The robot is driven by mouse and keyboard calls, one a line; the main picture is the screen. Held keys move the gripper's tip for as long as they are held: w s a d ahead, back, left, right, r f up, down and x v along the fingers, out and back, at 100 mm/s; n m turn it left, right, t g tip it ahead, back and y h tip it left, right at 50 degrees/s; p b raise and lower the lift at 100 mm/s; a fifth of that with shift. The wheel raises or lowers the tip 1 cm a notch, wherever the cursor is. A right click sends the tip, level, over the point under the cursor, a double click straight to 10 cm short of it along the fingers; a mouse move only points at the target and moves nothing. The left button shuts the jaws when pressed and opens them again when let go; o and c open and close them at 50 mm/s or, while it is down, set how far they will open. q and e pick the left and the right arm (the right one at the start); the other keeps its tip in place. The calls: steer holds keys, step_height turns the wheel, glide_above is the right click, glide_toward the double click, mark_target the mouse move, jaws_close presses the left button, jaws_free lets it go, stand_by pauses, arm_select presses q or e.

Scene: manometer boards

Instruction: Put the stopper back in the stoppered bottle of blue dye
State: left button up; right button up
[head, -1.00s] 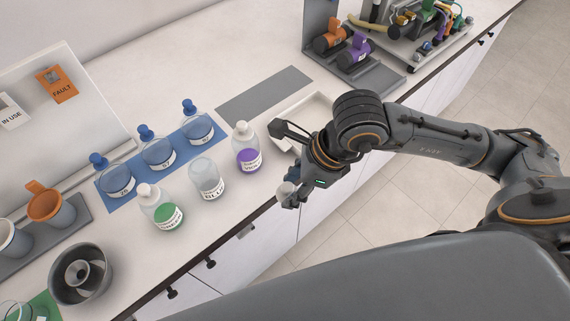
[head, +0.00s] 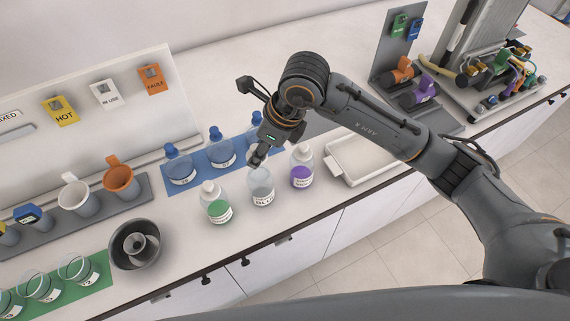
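A clear bottle with a white label (head: 263,190) stands on the bench between a green-labelled bottle (head: 215,204) and a purple-labelled bottle (head: 301,172). Those two neighbours have pale stoppers in their necks. My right gripper (head: 256,163) points down at the mouth of the middle bottle and overlaps its neck in the picture. The fingers are small and dark, and I cannot make out a stopper between them or whether they touch the bottle. The bottle's mouth is partly hidden. My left gripper is not in view.
Blue-stoppered flasks stand on a blue mat (head: 158,199) close behind the bottles. A white tray (head: 376,178) lies to the right. A grey bowl (head: 118,258) and beakers on a green mat (head: 98,270) are at left. The bench front edge is near.

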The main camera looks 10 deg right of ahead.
mark_target(257, 172)
steer(key=shift+w+f+b, duration=0.1)
steer(key=shift+f+b, duration=0.7)
steer(key=shift+f, duration=1.05)
step_height(257, 172, down, 2)
steer(key=shift+f+b, duration=0.2)
steer(key=shift+b, duration=0.95)
steer(key=shift+b, duration=0.35)
steer(key=shift+f+b, duration=0.35)
steer(key=shift+b, duration=1.25)
stand_by(1.3)
steer(key=o, duration=0.8)
steer(key=shift+o, duration=0.2)
steer(key=o, duration=0.7)
steer(key=shift+c, duration=0.2)
